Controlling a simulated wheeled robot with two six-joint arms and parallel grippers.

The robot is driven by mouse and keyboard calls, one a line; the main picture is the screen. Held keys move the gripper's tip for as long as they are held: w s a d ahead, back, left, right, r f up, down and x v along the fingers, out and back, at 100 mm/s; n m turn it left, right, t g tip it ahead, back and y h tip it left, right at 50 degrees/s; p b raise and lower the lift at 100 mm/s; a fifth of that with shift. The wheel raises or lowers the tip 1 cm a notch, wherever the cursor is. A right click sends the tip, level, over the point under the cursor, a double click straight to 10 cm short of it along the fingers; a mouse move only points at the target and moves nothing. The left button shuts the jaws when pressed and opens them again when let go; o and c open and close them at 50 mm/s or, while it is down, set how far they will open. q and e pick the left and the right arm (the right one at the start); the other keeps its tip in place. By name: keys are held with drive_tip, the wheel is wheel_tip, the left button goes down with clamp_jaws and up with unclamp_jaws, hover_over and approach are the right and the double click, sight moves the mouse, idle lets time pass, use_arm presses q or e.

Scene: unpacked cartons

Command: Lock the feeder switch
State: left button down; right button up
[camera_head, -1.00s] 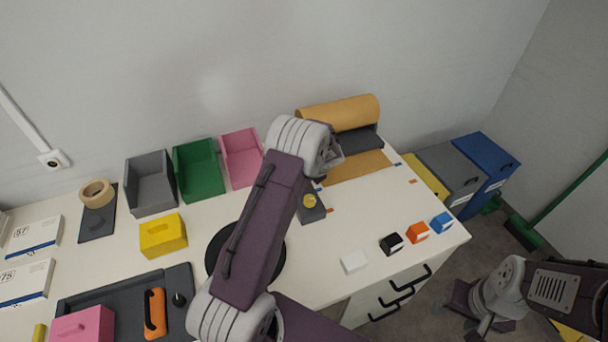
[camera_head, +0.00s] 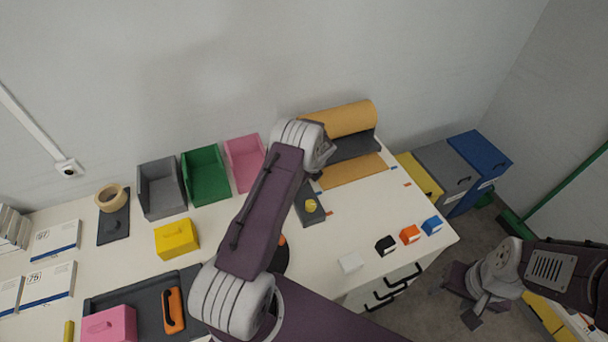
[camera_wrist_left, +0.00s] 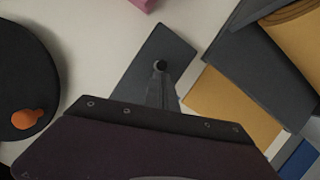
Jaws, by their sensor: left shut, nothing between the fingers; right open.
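A dark grey plate with a round yellow knob (camera_head: 311,205) lies on the white table, right of my left forearm; it looks like the feeder switch. In the left wrist view a dark grey plate (camera_wrist_left: 143,68) lies beneath my left gripper (camera_wrist_left: 160,68), which is shut and empty. No yellow knob shows there. I cannot tell whether the fingertips touch the plate. In the head view my left wrist largely hides that gripper. My right gripper (camera_head: 474,308) is open and empty, beyond the table's right edge, low in the picture.
A brown paper roll (camera_head: 340,118) stands behind the plate. Grey, green and pink bins (camera_head: 245,160) line the back. White, black, orange and blue blocks (camera_head: 432,225) sit along the right front. A black disc (camera_wrist_left: 25,75) with an orange piece is partly hidden by my left arm.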

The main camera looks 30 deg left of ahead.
use_arm(q)
drive_tip(key=shift+w+a+f, duration=0.1)
drive_tip(key=shift+w+a, duration=0.05)
drive_tip(key=shift+a, duration=0.05)
drive_tip(key=shift+d+r, duration=0.1)
drive_tip(key=shift+r, duration=0.25)
drive_tip(key=shift+r+p, duration=0.55)
